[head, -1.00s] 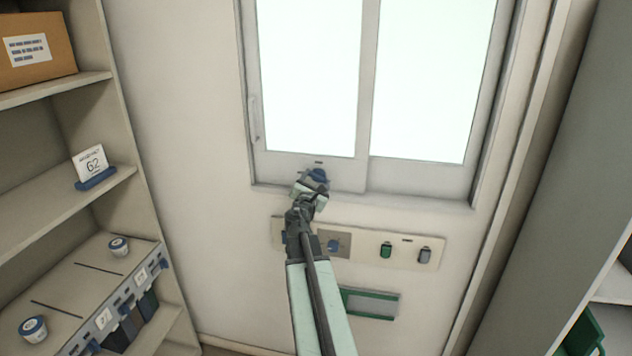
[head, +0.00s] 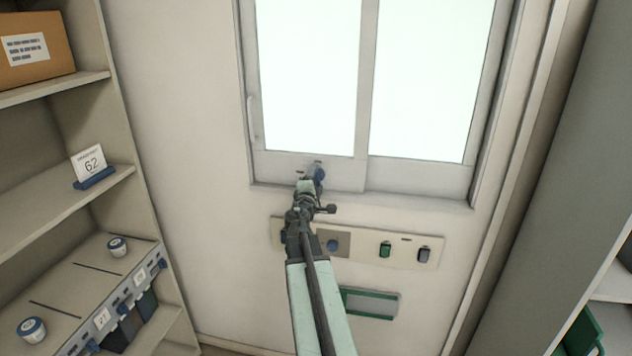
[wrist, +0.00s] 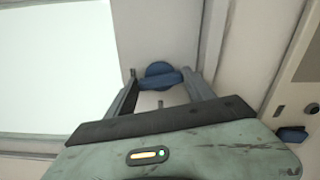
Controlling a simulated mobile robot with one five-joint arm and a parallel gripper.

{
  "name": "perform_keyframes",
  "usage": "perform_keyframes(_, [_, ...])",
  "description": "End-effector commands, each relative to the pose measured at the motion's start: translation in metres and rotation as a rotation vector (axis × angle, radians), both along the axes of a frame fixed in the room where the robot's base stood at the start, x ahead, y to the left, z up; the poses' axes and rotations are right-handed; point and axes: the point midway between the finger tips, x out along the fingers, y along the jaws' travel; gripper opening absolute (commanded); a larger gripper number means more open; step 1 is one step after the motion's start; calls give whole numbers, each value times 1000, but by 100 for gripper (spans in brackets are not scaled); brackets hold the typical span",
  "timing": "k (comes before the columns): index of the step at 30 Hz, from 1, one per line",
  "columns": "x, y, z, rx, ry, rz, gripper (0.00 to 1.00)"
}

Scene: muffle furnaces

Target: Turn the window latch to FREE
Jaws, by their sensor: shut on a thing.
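The blue window latch (head: 318,174) sits on the lower frame of the left window pane. It also shows in the wrist view (wrist: 160,76), a round blue base with a bar across it. My gripper (head: 312,180) is at the latch; in the wrist view its two fingers (wrist: 160,90) stand on either side of the bar and are shut on it. The window (head: 305,80) has a left pane and a right pane. Any marks by the latch are too small to read.
A switch panel (head: 365,246) with a blue knob, a green switch and a grey switch is on the wall below the window. A green-framed holder (head: 370,303) is under it. Shelves with a box (head: 35,50) stand at the left, a grey cabinet (head: 560,150) at the right.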

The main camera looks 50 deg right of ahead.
Motion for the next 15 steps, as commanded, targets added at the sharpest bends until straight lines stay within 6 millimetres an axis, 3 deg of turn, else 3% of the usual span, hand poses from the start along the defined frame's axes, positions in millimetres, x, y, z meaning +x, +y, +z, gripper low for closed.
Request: perform_keyframes(15, [-1,-1,-1,117,-187,-4,21])
